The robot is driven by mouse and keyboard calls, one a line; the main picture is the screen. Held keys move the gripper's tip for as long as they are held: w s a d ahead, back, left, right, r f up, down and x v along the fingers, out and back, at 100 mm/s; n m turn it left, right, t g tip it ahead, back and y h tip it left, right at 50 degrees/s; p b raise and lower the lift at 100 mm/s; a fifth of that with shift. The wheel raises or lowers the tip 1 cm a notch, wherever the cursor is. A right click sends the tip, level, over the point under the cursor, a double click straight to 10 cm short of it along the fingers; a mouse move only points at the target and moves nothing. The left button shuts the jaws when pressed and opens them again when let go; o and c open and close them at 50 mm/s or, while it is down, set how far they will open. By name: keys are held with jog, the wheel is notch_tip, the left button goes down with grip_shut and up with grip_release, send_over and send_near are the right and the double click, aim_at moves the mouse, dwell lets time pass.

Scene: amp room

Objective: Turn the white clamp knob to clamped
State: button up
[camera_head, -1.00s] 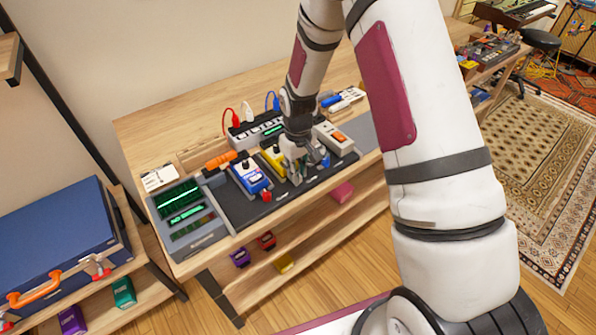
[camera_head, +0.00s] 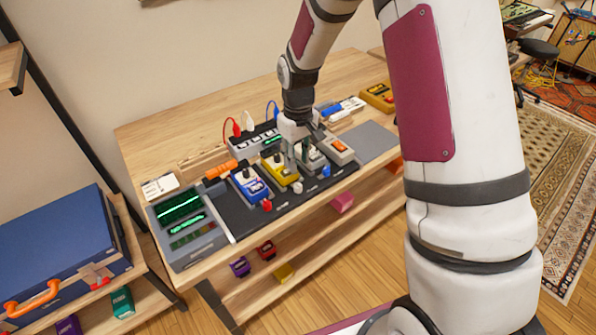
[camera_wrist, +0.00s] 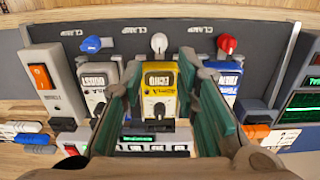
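The white clamp knob (camera_wrist: 159,43) stands on the dark board in front of the yellow pedal (camera_wrist: 158,85), near a printed CLAMP label. It also shows in the head view (camera_head: 298,187) at the board's front edge. In the wrist view a narrow stub points from it toward the yellow pedal. My gripper (camera_wrist: 162,66) is open and empty, its green-padded fingers apart on either side of the yellow pedal in that view. The knob lies beyond the fingertips and I see no contact. In the head view my gripper (camera_head: 299,160) is over the pedals, behind the knob.
A blue knob (camera_wrist: 91,44) and a red knob (camera_wrist: 227,43) flank the white one. Grey and blue (camera_head: 250,183) pedals stand beside the yellow one. A grey box with an orange switch (camera_wrist: 40,77) and a screen unit (camera_head: 187,220) sit at the board's ends.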

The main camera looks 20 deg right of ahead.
jog(key=shift+r, duration=1.45)
jog(key=s+r+m+t, duration=0.1)
jog(key=s+r, duration=0.5)
jog(key=r, duration=0.3)
jog(key=s+r+m+t, duration=0.1)
jog(key=s+r+t, duration=0.1)
jog(key=s+r, duration=0.45)
jog(key=s+r+t, duration=0.1)
jog(key=s+r, duration=0.2)
jog(key=s, duration=0.4)
jog(key=s+r+m+t, duration=0.1)
jog(key=s+r, duration=0.3)
jog(key=s, duration=0.3)
jog(key=shift+s+d+r, duration=0.25)
jog(key=shift+s, duration=0.1)
